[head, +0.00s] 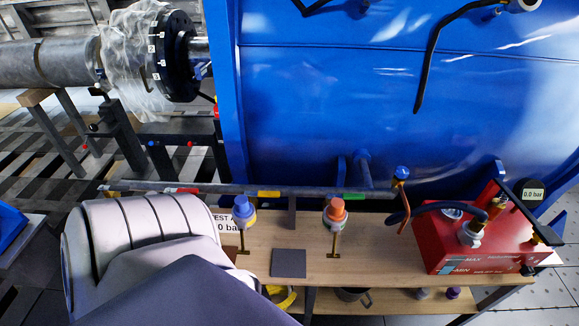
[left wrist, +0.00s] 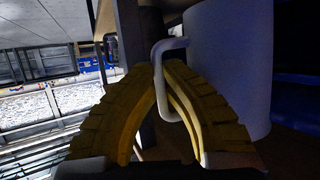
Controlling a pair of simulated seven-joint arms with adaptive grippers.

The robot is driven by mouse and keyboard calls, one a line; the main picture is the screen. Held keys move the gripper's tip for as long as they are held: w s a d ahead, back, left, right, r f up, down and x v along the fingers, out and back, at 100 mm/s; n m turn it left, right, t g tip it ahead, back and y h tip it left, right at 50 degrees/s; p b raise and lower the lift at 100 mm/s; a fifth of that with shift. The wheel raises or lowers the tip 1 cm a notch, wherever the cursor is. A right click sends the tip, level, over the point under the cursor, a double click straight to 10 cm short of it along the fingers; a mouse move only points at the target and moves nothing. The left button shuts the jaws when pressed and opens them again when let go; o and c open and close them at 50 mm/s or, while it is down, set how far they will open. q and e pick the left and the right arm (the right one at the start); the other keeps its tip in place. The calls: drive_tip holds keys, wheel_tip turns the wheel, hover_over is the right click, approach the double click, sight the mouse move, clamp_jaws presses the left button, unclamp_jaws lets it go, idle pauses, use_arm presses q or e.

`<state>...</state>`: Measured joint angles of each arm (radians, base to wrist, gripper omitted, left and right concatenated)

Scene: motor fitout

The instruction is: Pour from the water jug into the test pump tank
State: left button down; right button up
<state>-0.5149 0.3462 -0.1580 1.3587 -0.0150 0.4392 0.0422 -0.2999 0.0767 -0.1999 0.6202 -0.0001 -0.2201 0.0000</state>
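The test pump (head: 480,240) is a red box at the right end of the wooden bench, with MAX and MIN marks on its front. A gauge (head: 533,194) on it reads 0.0 bar. My left gripper (head: 283,297) shows in the head view only as yellow fingers below the bench's front edge. In the left wrist view the yellow fingers (left wrist: 164,72) come together on the white handle (left wrist: 165,95) of the pale, round water jug (left wrist: 228,75). The jug's rim and contents are out of sight. My right gripper is not in view.
Two valves, one blue-topped (head: 241,207) and one orange-topped (head: 336,211), stand at the bench (head: 385,250). A grey square plate (head: 288,263) lies between them. The large blue vessel (head: 350,110) rises behind.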

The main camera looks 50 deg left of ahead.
use_arm(q)
drive_tip(key=shift+w+r, duration=0.1)
drive_tip(key=shift+r, duration=1.15)
idle(0.4)
